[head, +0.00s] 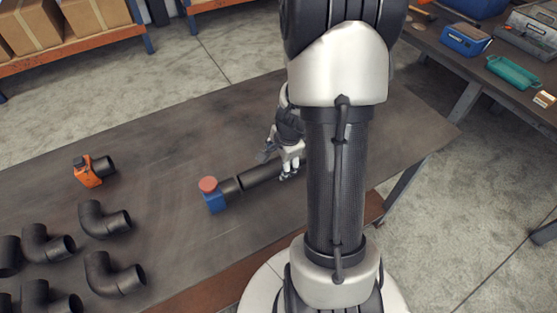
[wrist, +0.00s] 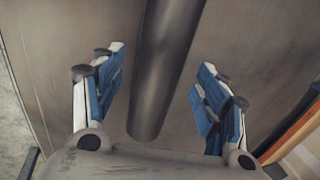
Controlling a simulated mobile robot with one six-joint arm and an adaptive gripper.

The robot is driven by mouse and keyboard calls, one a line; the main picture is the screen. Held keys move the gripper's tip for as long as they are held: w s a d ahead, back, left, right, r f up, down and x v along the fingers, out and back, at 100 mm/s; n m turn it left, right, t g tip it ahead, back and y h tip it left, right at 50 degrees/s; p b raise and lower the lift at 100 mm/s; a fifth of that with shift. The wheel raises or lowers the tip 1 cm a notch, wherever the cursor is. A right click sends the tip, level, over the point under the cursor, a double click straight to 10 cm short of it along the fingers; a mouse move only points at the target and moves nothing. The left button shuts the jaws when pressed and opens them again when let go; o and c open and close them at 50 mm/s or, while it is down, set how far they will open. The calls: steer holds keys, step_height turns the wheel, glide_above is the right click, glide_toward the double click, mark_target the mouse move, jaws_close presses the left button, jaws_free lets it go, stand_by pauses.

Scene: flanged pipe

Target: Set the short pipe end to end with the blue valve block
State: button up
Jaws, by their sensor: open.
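The blue valve block (head: 215,202) with a red round top and a short black stub stands on the dark table. The short black pipe (head: 262,174) lies on the table with its left end at the stub, roughly in line with it. A thin line shows between them; whether they touch or a small gap is left, I cannot tell. My gripper (head: 287,164) is at the pipe's right end, partly beside my arm. In the wrist view the pipe (wrist: 168,65) runs between the spread blue-padded fingers of my open gripper (wrist: 163,60), clear of both. The pipe's far end is out of that view.
An orange valve block (head: 88,171) with a black stub and several black elbow pipes (head: 104,220) stand on the left of the table (head: 160,140). The table behind the pipe is clear. A side bench (head: 470,62) with tools and boxes is at the right.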

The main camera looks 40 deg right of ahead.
steer(key=s+a+r+n+t+p, duration=0.1)
steer(key=a+r+n, duration=0.5)
steer(key=r, duration=0.4)
steer(key=s+a+r+n+p, duration=0.15)
steer(key=a+r+n, duration=0.25)
steer(key=a+r, duration=0.5)
steer(key=s+a+r+n, duration=0.8)
steer(key=s+r+n, duration=0.1)
steer(key=s+n, duration=0.1)
steer(key=shift+s+a+n+t+y, duration=0.15)
steer(key=shift+s+n+t+y, duration=0.15)
steer(key=shift+s, duration=0.2)
